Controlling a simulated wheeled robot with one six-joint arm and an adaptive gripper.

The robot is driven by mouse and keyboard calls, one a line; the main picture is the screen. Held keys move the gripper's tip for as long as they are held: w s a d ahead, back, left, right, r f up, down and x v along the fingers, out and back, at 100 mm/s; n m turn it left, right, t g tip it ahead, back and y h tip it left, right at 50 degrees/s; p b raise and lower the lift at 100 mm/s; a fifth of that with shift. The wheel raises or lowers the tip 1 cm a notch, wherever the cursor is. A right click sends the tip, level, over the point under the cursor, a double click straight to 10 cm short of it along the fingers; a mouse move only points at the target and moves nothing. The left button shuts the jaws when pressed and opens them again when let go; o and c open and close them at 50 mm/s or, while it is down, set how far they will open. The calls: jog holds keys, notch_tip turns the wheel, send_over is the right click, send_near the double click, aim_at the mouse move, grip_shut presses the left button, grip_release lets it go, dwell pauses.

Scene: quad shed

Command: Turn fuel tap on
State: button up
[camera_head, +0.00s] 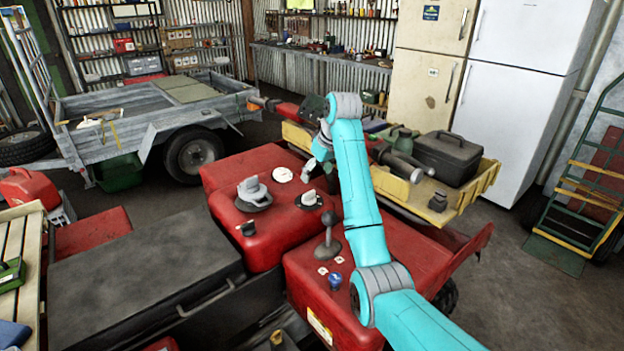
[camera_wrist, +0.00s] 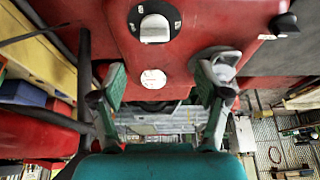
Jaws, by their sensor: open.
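A round dial with a pale grip on a dark base, which looks like the fuel tap (camera_head: 309,199), sits on the red quad body (camera_head: 285,226). In the wrist view the dial (camera_wrist: 155,27) is at the top centre, with small white labels around it. My gripper (camera_head: 308,172) is over the red body, just beyond the dial in the head view. In the wrist view its fingers (camera_wrist: 160,76) are spread and empty, below the dial in the picture. The lettering is too small to read.
A white disc (camera_wrist: 153,78) shows between my fingers. A large grey cap (camera_head: 254,192) is left of the dial; my right finger overlaps it in the wrist view, contact unclear. A black knob (camera_head: 247,228) and a grey lever (camera_head: 327,245) stand nearby. A trailer (camera_head: 150,115) is behind.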

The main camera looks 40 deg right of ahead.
aim_at(309, 193)
jog(key=x, duration=0.7)
jog(key=d+x, duration=0.1)
jog(key=x, duration=0.2)
jog(key=shift+w+f, duration=0.25)
jog(key=shift+w, duration=0.1)
jog(key=c, duration=1.2)
